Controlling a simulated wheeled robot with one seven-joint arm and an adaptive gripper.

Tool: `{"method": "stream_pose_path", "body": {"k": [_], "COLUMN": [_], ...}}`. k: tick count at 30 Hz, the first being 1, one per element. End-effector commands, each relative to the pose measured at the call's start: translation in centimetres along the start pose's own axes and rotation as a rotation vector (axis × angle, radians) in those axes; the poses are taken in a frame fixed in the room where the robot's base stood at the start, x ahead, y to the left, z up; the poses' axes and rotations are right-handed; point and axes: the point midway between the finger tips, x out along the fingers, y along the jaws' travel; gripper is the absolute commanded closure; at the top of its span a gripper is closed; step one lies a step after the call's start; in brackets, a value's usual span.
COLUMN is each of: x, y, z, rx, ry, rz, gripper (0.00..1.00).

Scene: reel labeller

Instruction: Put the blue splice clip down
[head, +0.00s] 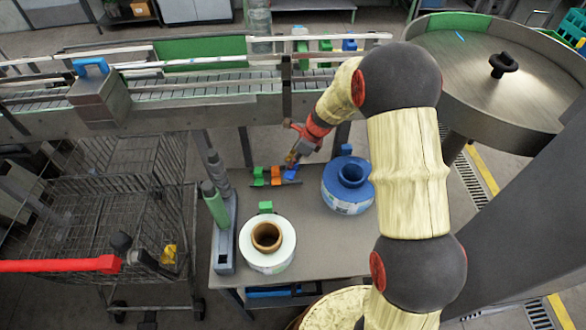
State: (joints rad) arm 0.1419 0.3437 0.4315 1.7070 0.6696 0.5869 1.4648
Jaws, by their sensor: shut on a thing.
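The blue splice clip (291,173) is small in the head view, at the tip of my gripper (292,163). My gripper points down over the back of the grey table (310,235) and is shut on the clip. A green clip (258,175) and an orange clip (276,174) stand in a row just left of it, on a dark strip. The blue clip is close to the right end of this strip. I cannot tell whether it touches the strip.
A blue reel (340,200) stands close on the right. A white label reel (268,256) is in front, with another green clip (265,206) behind it. A grey stand with a green handle (215,210) is at left. The conveyor (200,88) runs behind the table.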

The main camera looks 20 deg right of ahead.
Motion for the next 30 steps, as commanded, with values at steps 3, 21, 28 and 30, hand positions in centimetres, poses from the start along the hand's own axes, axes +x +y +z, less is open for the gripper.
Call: {"method": "stream_pose_path", "body": {"k": [3,21,28,30], "x": [0.5,4.1,4.4,4.4], "y": [-0.6,-1.4,-1.3,-1.3], "z": [-0.2,-1.8,-1.9,-1.9], "rx": [0.0,0.0,0.0,0.0], "ry": [-0.001,-0.001,0.0,0.0], "rz": [-0.001,-0.001,-0.001,-0.001], "gripper": [1.0,1.0,0.82,0.78]}}
